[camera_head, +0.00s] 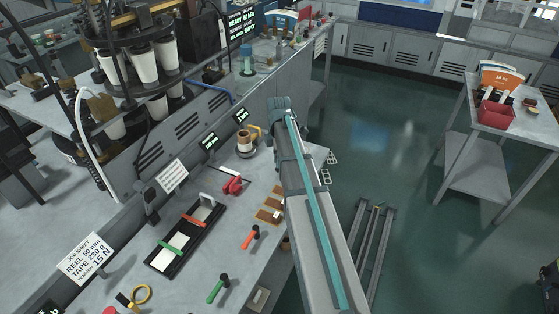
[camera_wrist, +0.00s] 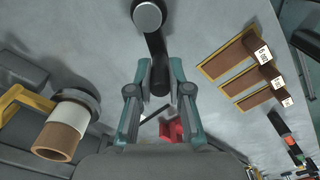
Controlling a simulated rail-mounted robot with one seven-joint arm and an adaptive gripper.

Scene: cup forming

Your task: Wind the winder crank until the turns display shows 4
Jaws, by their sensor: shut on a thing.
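In the wrist view my gripper (camera_wrist: 160,80) is shut on a dark crank handle (camera_wrist: 157,50). The handle runs between the two teal-sided fingers to a round grey end (camera_wrist: 148,15). In the head view my arm covers the gripper and the crank. Two small dark displays with green text, one nearer (camera_head: 209,141) and one farther (camera_head: 241,115), stand along the bench's back edge. Their text is too small to read, so I cannot tell the turns count.
A brown-and-white roll (camera_head: 246,138) with a yellow part stands left of my arm. A red tool (camera_head: 233,185), a wooden rack (camera_head: 270,206), hammers and a black tray (camera_head: 185,238) lie on the bench.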

